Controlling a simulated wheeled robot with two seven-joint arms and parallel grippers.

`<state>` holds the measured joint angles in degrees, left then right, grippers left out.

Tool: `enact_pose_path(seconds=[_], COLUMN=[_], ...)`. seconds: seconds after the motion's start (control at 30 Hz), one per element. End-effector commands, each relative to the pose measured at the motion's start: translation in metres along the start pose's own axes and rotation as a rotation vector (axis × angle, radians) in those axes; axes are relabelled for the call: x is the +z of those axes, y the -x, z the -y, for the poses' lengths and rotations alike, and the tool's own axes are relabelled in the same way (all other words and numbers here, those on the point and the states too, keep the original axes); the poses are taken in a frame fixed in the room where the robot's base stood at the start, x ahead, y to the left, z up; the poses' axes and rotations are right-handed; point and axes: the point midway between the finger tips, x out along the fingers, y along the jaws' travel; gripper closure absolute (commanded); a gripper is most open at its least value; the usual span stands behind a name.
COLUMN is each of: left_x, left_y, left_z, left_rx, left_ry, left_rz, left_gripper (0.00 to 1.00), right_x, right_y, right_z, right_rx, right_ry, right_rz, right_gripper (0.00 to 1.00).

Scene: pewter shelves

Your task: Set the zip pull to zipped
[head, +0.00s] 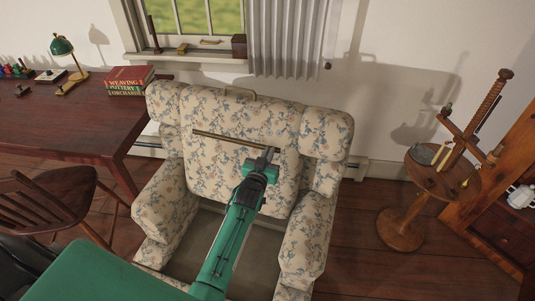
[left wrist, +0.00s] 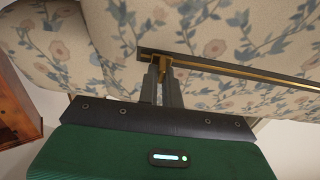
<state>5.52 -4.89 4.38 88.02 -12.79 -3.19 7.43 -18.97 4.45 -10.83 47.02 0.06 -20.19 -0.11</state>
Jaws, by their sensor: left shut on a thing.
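The zip track (head: 228,139) is a straight dark and brass strip across the backrest of a floral armchair (head: 225,110). It also shows in the left wrist view (left wrist: 240,71), running from the middle to the right edge. My left gripper (head: 268,157) is at the right end of the strip in the head view. In the left wrist view its two fingers (left wrist: 165,76) are shut on the small brass zip pull (left wrist: 164,61), close to the strip's left end there. The fingers partly hide the pull. My right gripper is not in view.
A desk (head: 75,125) with books (head: 130,80) and a green lamp (head: 62,47) stands at left, with a wooden chair (head: 60,200) before it. A round side table (head: 425,180) stands at right. The chair's armrests (head: 310,235) flank my left arm.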

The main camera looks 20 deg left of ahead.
Motion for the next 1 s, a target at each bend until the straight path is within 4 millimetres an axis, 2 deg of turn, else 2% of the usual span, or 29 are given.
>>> enact_pose_path(seconds=[0.07, 0.2, 0.23, 0.43, 0.67, 1.0], left_x=[-0.001, -0.001, -0.001, 0.0, 0.001, 0.002], left_y=[0.0, 0.0, 0.0, 0.0, 0.012, 0.075], left_z=[-0.003, -0.003, -0.003, -0.002, -0.001, -0.002], left_rx=[0.004, 0.004, 0.003, 0.002, 0.002, 0.003], left_ry=[0.002, 0.002, 0.002, 0.002, 0.001, 0.002], left_rz=[-0.002, -0.002, -0.002, -0.001, 0.001, 0.001], left_gripper=[1.0, 0.72, 0.71, 0.71, 0.71, 0.71], right_x=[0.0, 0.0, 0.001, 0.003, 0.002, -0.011], right_y=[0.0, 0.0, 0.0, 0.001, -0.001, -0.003], right_z=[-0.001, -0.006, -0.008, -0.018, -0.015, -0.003], right_rx=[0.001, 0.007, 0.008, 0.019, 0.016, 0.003], right_ry=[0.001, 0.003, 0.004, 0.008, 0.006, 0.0], right_rz=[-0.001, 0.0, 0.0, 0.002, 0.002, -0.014], right_gripper=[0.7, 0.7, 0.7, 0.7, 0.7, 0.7])
